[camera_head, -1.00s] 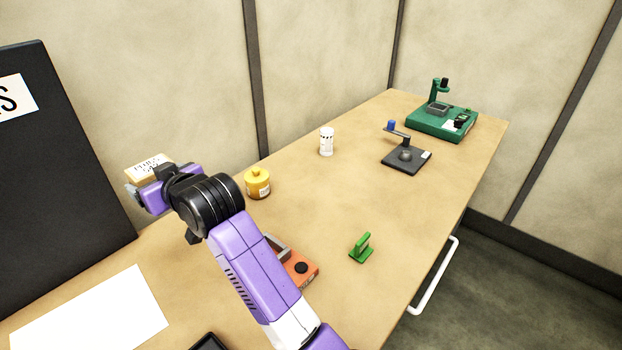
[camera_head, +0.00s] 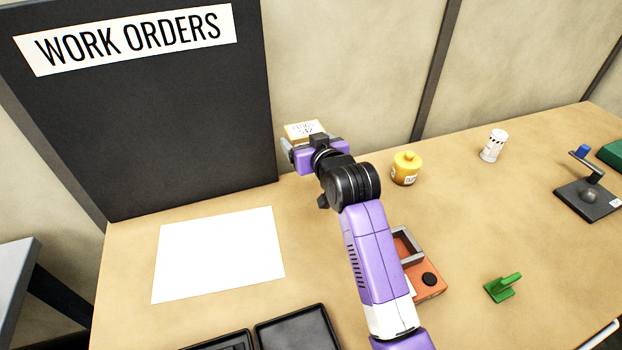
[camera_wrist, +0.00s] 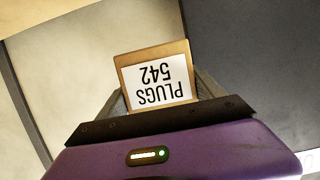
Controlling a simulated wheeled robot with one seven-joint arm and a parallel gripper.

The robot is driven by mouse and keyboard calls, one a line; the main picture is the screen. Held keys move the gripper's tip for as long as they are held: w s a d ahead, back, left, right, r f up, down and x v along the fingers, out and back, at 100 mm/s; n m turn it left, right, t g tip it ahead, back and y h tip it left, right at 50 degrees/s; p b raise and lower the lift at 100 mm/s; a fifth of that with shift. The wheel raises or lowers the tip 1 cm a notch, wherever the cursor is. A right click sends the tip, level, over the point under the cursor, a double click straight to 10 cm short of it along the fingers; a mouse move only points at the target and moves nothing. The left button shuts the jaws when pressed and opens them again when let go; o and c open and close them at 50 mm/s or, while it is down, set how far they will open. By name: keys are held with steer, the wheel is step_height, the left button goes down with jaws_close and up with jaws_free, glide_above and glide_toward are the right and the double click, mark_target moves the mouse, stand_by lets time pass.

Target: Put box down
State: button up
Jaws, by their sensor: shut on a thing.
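A small tan box (camera_head: 303,131) with a white label is held up above the back of the table, in front of the wall. In the wrist view the box (camera_wrist: 157,77) fills the space between the fingers, and its label reads "PLUGS 542" upside down. My gripper (camera_head: 303,140) is shut on the box; it also shows in the wrist view (camera_wrist: 158,92). The box's underside is hidden by the gripper. The box is clear of the tabletop (camera_head: 330,240).
A black "WORK ORDERS" board (camera_head: 150,120) stands at the back left. A white sheet (camera_head: 220,253) lies before it, with black trays (camera_head: 298,330) in front. A yellow jar (camera_head: 406,168), white canister (camera_head: 494,145), orange device (camera_head: 425,275) and green piece (camera_head: 502,287) stand to the right.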

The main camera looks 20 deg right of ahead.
step_height(320, 180, down, 13)
steer(key=shift+f, duration=0.1)
stand_by(0.4)
steer(key=shift+f, duration=0.2)
steer(key=o, duration=1.6)
